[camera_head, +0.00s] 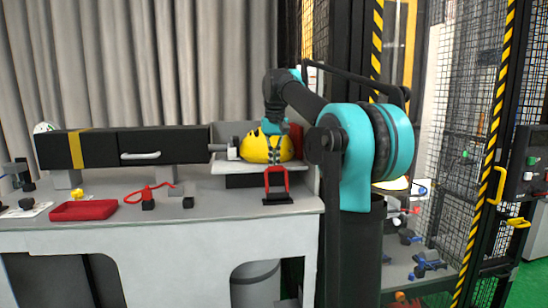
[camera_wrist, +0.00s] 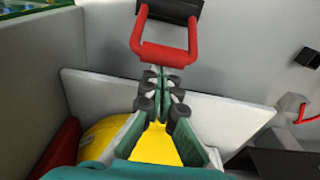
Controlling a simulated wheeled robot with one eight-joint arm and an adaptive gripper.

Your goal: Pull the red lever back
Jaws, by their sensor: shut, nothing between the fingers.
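The red lever (camera_head: 277,183) is a U-shaped red handle standing upright on a black base (camera_head: 278,201) near the bench's front right. In the wrist view the lever (camera_wrist: 165,55) is at the top centre, with its crossbar nearest me. My gripper (camera_head: 273,162) points down in front of a yellow rounded object, just above the lever. In the wrist view my gripper (camera_wrist: 162,74) has its fingers together and empty. Its tips lie just short of the crossbar in the picture. I cannot tell whether they touch it.
The yellow object (camera_head: 258,149) rests on a white platform (camera_head: 231,168) behind the lever. A long black box (camera_head: 95,150) lies to the left. A red tray (camera_head: 84,210) and a red cable (camera_head: 140,190) lie on the grey bench (camera_head: 235,205). A mesh cage (camera_head: 458,130) stands right.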

